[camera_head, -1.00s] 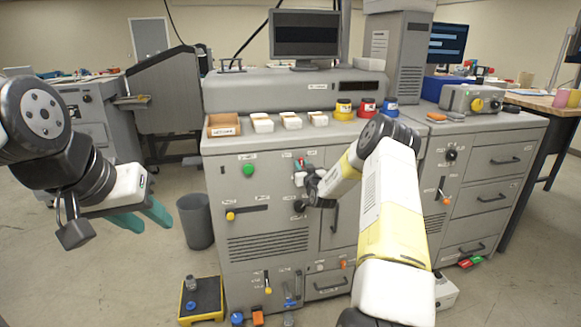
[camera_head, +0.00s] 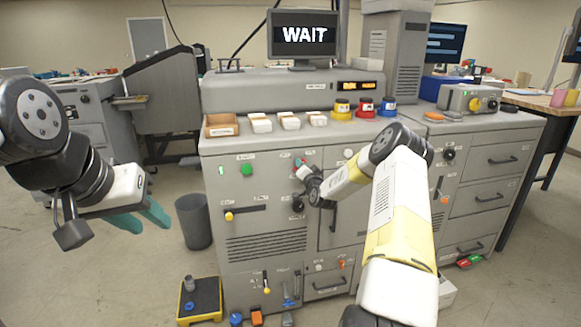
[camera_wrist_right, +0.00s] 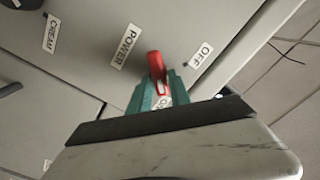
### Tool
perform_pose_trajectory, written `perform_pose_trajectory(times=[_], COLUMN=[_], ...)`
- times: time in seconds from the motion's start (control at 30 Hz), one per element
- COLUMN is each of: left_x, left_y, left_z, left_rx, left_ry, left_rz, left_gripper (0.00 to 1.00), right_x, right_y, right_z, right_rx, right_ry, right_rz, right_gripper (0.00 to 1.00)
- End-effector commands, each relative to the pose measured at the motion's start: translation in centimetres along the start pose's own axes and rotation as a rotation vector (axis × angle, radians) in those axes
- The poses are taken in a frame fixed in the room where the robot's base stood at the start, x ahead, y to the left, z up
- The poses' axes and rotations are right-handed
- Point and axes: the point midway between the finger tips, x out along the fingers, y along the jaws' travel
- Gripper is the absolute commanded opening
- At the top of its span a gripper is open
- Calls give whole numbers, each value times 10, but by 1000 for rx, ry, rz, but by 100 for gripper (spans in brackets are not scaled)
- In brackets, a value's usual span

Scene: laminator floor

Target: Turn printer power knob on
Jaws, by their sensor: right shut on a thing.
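The printer (camera_head: 264,210) is a large grey cabinet machine in the head view. Its red power knob (camera_wrist_right: 156,70) shows in the right wrist view, between the teal fingertips of my right gripper (camera_wrist_right: 160,92). The right gripper is shut on the knob. A "POWER" label (camera_wrist_right: 125,46) and an "OFF" label (camera_wrist_right: 199,56) are beside it; another label is partly covered by the fingers. In the head view my right gripper (camera_head: 302,168) is at the upper front panel. The monitor (camera_head: 304,34) reads "WAIT". My left gripper (camera_head: 140,218) hangs in free air at the left, its teal fingers apart.
A green button (camera_head: 247,170) and several levers are on the front panel. White blocks (camera_head: 290,122) and yellow, red and blue ink jars (camera_head: 365,107) stand on top. A grey bin (camera_head: 194,222) and a yellow-edged tray (camera_head: 200,298) are on the floor.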

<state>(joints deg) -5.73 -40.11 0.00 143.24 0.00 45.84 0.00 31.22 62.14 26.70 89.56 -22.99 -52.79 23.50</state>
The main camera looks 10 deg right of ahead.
Motion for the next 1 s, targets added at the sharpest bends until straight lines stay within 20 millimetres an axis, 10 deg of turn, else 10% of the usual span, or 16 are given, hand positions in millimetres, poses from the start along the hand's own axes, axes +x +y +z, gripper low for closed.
perform_pose_trajectory(times=[0.63, 0.67, 0.77, 1.0], left_x=[0, 0, 0, 0], left_y=[0, 0, 0, 0], left_z=[0, 0, 0, 0], left_rx=[0, 0, 0, 0], left_ry=[0, 0, 0, 0], left_rz=[0, 0, 0, 0], left_gripper=[36, 36, 36, 36], right_x=[-1, -1, 0, 0], right_y=[2, 2, 2, 1], right_z=[1, 1, 1, 0], right_rx=[50, 50, 50, 49], right_ry=[-3, -3, -2, -1], right_rz=[2, 2, 2, 1], right_gripper=[0, 27, 45, 45])
